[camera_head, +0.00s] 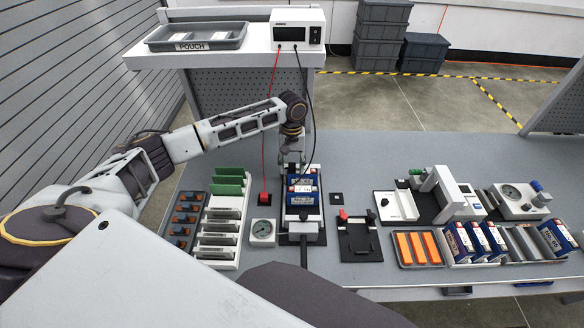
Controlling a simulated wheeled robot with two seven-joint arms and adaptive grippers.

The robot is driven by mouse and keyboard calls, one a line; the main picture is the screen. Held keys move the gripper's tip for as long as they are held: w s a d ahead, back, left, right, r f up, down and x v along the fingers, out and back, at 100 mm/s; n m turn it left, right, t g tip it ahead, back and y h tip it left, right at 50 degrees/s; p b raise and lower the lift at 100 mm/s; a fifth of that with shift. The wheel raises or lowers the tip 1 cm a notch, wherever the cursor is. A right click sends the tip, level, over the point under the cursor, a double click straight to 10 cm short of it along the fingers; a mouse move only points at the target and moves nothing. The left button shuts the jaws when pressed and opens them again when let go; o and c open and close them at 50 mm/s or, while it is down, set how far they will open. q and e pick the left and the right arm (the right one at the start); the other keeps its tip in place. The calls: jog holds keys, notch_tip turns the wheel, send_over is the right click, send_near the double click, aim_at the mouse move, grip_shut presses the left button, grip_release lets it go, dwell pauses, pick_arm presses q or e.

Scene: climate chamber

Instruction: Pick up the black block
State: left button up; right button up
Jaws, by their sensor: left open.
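My left gripper (291,166) reaches in from the left and points down over the blue-and-white pack (302,198) in its dark holder. It is open; its fingertips are small and close to the pack's far end. A black lead (312,110) runs from the white meter down to the gripper area. The black block at its end is not clearly visible, and I cannot tell whether it lies between the fingers. A small black square pad (336,198) lies right of the pack. A red block (265,197) on the red lead stands left of the pack. My right gripper is not in view.
A white meter (298,32) and a grey pouch tray (197,37) sit on the shelf. A slotted rack (218,228), a round gauge (262,231), a black fixture (358,238) and a tray of orange blocks (418,249) stand nearby. The back right table is clear.

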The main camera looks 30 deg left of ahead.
aim_at(292, 165)
pick_arm(q)
jog(key=shift+c, duration=0.2)
jog(key=c, duration=1)
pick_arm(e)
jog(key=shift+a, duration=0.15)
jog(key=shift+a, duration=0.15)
pick_arm(q)
jog(key=shift+r, duration=0.2)
jog(key=shift+r, duration=0.55)
notch_tip(292, 165, up, 2)
jog(key=shift+s+a+b, duration=0.3)
jog(key=shift+s+a, duration=1)
jog(key=shift+a, duration=1.4)
jog(key=shift+s+a+b, duration=0.25)
jog(key=shift+s+a, duration=1.05)
jog(key=shift+a, duration=1.4)
jog(key=shift+s+a+b, duration=0.3)
jog(key=shift+s+a, duration=1)
jog(key=shift+a, duration=1.4)
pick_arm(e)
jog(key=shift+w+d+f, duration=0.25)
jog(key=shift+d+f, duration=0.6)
